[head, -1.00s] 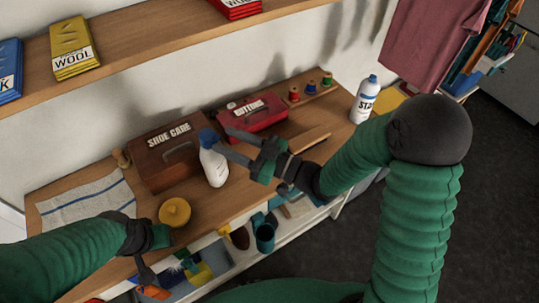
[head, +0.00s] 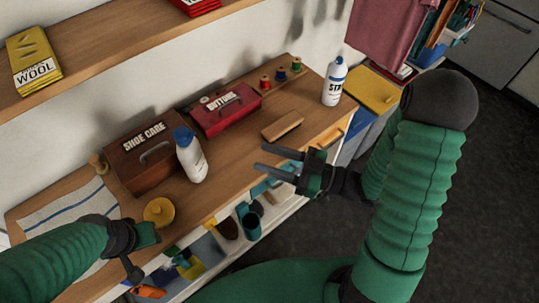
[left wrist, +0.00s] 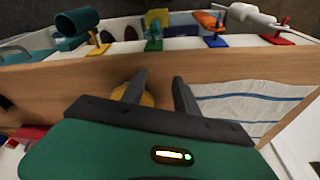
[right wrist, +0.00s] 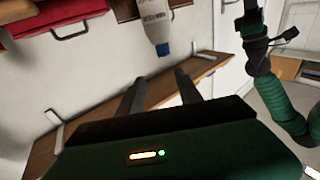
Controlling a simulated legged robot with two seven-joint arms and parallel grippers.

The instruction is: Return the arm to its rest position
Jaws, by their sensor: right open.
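My right gripper (head: 260,157) is open and empty, near the front edge of the bench, to the right of and apart from the white bottle with the blue cap (head: 192,160). Its two fingers (right wrist: 158,90) stand apart in the right wrist view with nothing between them. My left gripper (head: 138,262) is at the lower left, in front of the bench. In the left wrist view its fingers (left wrist: 158,80) are spread, with part of a yellow round pot behind them. The yellow pot (head: 158,212) stands on the bench.
A shelf (head: 90,62) runs above. Bins and tools sit below the bench.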

